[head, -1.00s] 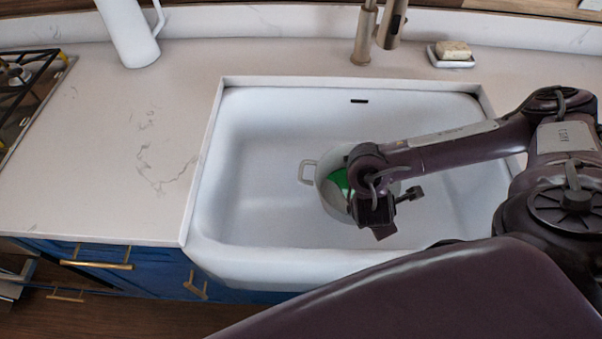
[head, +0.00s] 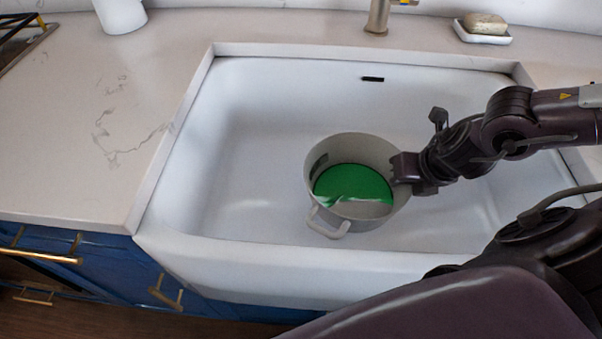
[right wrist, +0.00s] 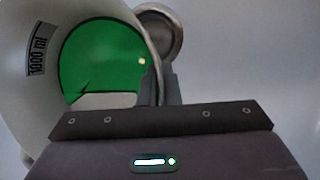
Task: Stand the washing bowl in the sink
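The washing bowl (head: 330,150) is a light grey round pot with loop handles and green inside. My right gripper (head: 396,172) is at the bowl's right side. In the right wrist view the right gripper (right wrist: 161,88) has its fingers close together on the rim of the bowl (right wrist: 125,22), which shows a "1000 ml" mark. My left gripper is not in view.
A round metal drain (right wrist: 158,35) shows beyond the bowl in the right wrist view. The tap (head: 378,15) stands behind the sink, and a soap dish (head: 482,34) sits at the back right. A white jug (head: 120,14) stands at the back left. The left counter is mostly clear.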

